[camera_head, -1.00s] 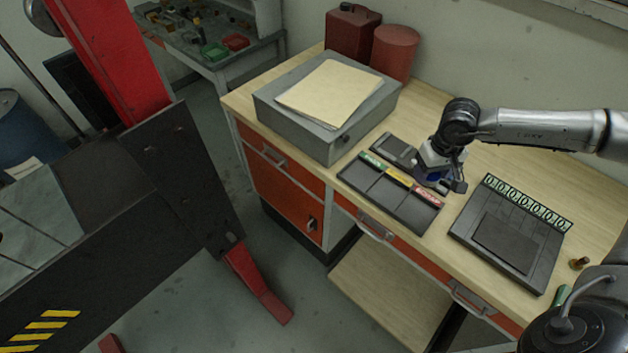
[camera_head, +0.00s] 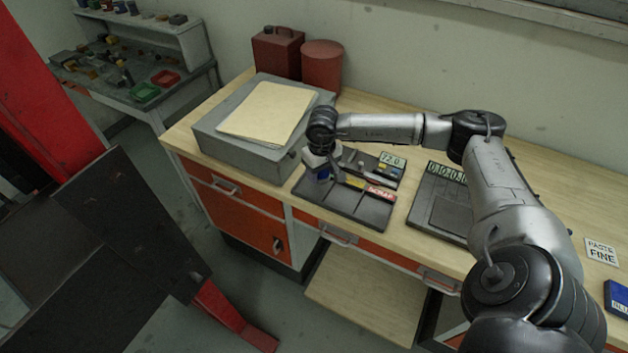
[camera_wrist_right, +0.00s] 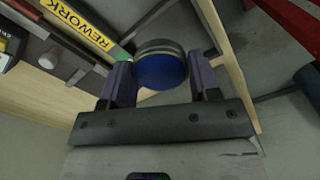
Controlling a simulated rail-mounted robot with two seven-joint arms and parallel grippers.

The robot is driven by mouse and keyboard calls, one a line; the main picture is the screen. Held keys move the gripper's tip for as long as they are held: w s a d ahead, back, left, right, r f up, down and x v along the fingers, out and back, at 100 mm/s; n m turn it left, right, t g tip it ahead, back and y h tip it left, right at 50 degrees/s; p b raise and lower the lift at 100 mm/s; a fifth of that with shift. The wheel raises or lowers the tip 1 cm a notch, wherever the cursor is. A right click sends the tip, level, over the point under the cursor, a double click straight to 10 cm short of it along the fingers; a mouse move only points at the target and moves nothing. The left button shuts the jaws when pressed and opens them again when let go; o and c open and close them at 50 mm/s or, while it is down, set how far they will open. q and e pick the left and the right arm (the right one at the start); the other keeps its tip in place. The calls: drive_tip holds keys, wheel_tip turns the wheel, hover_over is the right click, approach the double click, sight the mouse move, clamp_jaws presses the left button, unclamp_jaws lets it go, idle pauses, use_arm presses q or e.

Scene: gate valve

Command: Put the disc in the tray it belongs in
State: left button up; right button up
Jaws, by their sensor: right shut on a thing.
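My right gripper (camera_head: 318,172) is shut on the disc (camera_wrist_right: 160,70), which has a blue face and a metallic rim in the right wrist view. The fingers press its sides. In the head view the gripper is over the left end of the dark three-compartment tray (camera_head: 374,211), by the compartment at the green-label end. I cannot tell how high the disc is above it. The yellow REWORK label (camera_wrist_right: 80,22) and a red label (camera_head: 381,194) mark the other compartments. The green label is mostly hidden by the gripper. My left gripper is not in view.
Behind the tray is a gauge with a 72.0 display (camera_head: 392,160). A grey box (camera_head: 235,147) with a folder stands close at left. A black device with a digit display (camera_head: 447,171) lies at right, partly behind my arm. A red can (camera_head: 278,52) stands at the back.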

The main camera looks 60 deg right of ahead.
sight(314, 188)
drive_tip(key=shift+w+a+f, duration=0.1)
drive_tip(key=shift+w+f, duration=0.25)
drive_tip(key=shift+w, duration=0.2)
drive_tip(key=shift+w+a+f, duration=0.1)
drive_tip(key=shift+w+f, duration=0.2)
drive_tip(key=shift+w, duration=0.25)
drive_tip(key=shift+f, duration=2.05)
drive_tip(key=shift+f, duration=0.1)
drive_tip(key=o, duration=0.9)
drive_tip(key=shift+c, duration=0.2)
